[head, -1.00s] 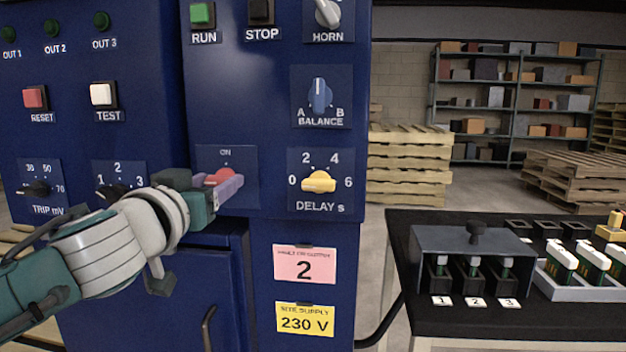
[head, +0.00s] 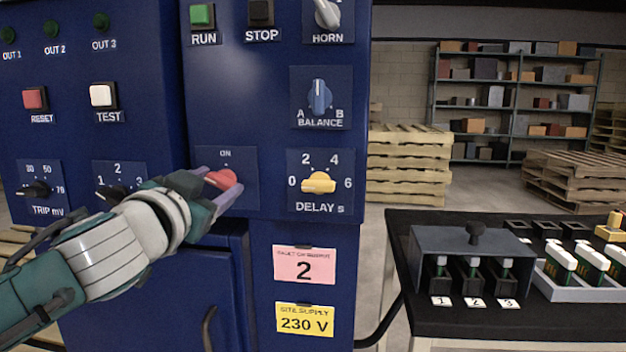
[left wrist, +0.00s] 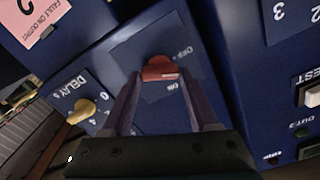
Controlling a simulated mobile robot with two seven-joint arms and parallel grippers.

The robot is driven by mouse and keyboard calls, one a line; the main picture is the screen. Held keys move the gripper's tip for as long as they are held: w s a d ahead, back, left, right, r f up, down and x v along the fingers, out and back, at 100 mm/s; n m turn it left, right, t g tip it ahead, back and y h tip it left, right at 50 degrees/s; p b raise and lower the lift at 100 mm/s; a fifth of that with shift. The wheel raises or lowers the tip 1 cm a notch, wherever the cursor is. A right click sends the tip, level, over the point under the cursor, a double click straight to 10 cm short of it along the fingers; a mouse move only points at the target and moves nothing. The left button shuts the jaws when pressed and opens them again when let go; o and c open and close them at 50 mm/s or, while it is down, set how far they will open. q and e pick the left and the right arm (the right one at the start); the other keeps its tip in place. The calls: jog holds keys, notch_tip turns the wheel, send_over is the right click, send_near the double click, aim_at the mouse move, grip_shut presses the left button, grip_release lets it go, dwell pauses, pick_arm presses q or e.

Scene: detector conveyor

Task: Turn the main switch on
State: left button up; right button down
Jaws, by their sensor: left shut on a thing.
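The main switch is a red rotary knob (head: 222,179) on a blue plate, with ON printed above it in the head view. The red knob also shows in the left wrist view (left wrist: 160,70), between the purple fingertips. My left gripper (head: 220,184) is shut on the knob, one finger to each side of it. The fingers and hand now look tilted in the head view. The fingers partly cover the knob and its plate, and the left part of the plate is hidden. My right gripper is not in view.
The yellow DELAY knob (head: 318,182) sits close to the right of the switch, and the blue BALANCE knob (head: 319,96) is above that. RESET (head: 35,98) and TEST (head: 103,95) buttons are at left. A black table (head: 400,240) with a grey rack stands at right.

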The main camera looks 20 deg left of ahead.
pick_arm(q)
jog(key=m, duration=0.6)
jog(key=shift+p, duration=0.35)
jog(key=m, duration=0.7)
jog(key=shift+d+f+p, duration=0.1)
jog(key=shift+p, duration=0.2)
jog(key=o, duration=1.4)
jog(key=shift+s+d, duration=0.15)
jog(key=shift+s, duration=0.4)
jog(key=v, duration=0.8)
jog(key=shift+s+p, duration=0.3)
jog(key=shift+s, duration=0.1)
